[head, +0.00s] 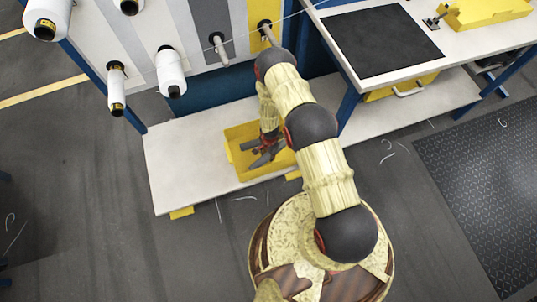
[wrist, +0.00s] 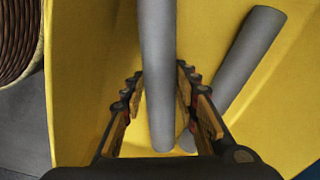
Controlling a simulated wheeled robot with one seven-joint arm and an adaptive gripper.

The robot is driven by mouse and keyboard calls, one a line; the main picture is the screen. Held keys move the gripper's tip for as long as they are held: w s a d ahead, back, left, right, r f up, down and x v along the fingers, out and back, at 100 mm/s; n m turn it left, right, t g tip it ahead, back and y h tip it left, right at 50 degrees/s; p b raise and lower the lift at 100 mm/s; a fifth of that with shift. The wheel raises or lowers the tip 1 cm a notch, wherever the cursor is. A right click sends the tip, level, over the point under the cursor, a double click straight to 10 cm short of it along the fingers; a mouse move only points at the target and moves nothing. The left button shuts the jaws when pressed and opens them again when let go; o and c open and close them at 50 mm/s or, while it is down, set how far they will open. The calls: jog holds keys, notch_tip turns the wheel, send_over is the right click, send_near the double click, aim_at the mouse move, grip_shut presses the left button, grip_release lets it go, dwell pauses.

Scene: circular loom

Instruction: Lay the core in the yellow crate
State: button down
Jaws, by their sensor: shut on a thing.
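The yellow crate (head: 238,168) stands on the low white shelf in the head view, and its yellow inside (wrist: 85,90) fills most of the wrist view. My gripper (wrist: 160,82) is down at the crate and shut on a grey core (wrist: 157,35), a plain tube between its fingers. A second grey core (wrist: 248,62) lies slanted in the crate, to the right of the held one. Its lower end is close to the held core's end; I cannot tell if they touch. In the head view my arm hides the crate's right part.
White yarn spools (head: 170,72) hang on the striped panel, with bare pegs (head: 218,47) beside them. A worktable with a black mat (head: 380,40) is at the right. Thread scraps (head: 245,198) lie on the floor. The shelf's left end (head: 180,165) is clear.

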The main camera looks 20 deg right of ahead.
jog(key=shift+f, duration=0.5)
jog(key=c, duration=1.3)
grip_release()
notch_tip(320, 180, up, 12)
jog(key=shift+s, duration=0.15)
